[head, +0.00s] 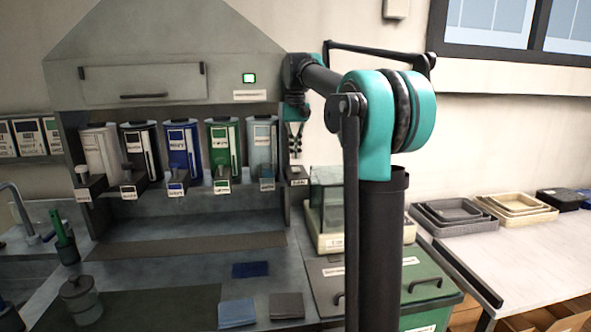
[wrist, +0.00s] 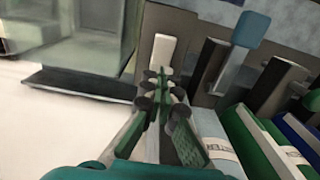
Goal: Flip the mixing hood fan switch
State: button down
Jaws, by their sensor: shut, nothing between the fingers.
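The grey mixing hood (head: 150,45) stands on the left of the head view. A small box (head: 298,180) with a pale label and a light top sits at the hood's right post; I take it for the fan switch, though its label is too small to read. In the wrist view a white paddle (wrist: 160,52) on a grey mount seems to be this switch. My gripper (head: 295,150) points down just above the box and is shut and empty. In the wrist view its fingertips (wrist: 165,82) are close to the paddle; I cannot tell whether they touch.
Several labelled canisters (head: 183,150) with levers stand in a row under the hood, left of my gripper. A light-blue paddle (wrist: 251,29) is beside the white one. A clear-sided case (head: 328,200) stands right of the post.

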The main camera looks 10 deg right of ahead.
aim_at(296, 168)
jog(key=shift+r, duration=2)
